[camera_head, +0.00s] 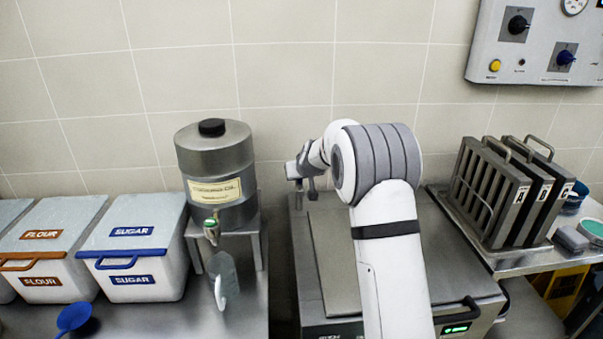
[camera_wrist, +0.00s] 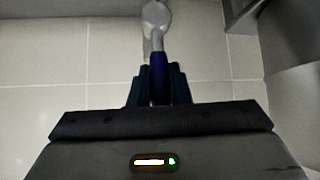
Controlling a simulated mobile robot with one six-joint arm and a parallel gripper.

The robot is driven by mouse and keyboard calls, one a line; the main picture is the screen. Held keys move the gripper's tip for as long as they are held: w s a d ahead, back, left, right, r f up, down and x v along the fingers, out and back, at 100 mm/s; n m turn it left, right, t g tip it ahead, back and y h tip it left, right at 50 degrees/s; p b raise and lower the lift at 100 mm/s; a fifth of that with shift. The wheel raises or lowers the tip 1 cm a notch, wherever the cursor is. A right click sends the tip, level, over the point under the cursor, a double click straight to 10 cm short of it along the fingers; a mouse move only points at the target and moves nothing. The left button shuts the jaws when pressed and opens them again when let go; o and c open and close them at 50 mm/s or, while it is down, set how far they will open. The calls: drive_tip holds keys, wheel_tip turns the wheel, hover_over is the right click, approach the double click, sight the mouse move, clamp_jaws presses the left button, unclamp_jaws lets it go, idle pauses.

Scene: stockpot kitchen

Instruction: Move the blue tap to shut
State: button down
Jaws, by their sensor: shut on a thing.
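The blue tap handle (camera_wrist: 158,72) is in the wrist view, upright in the picture between my fingers. It runs nearly in line with the pale grey metal body (camera_wrist: 155,18) above it. My gripper (camera_wrist: 157,88) is shut on the blue handle, with a dark finger on each side. In the head view my arm's end (camera_head: 303,170) is near the wall above the steel appliance, left of my large grey joint. I cannot make out the blue handle there, as it is small or hidden by my arm.
A steel drum (camera_head: 215,160) with a green-topped spout stands on the left, a clear jug (camera_head: 223,278) below it. Sugar (camera_head: 135,245) and flour (camera_head: 48,250) bins are further left. A rack of lettered plates (camera_head: 505,190) stands right. The steel appliance (camera_head: 328,255) lies under my arm.

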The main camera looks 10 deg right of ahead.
drive_tip(key=shift+a+r, duration=0.1)
drive_tip(key=c, duration=1.4)
unclamp_jaws()
drive_tip(key=shift+w, duration=0.1)
drive_tip(key=shift+c, duration=0.2)
drive_tip(key=shift+o, duration=0.4)
drive_tip(key=b+v, duration=0.1)
drive_tip(key=v, duration=0.6)
drive_tip(key=shift+s, duration=0.4)
drive_tip(key=shift+r, duration=0.1)
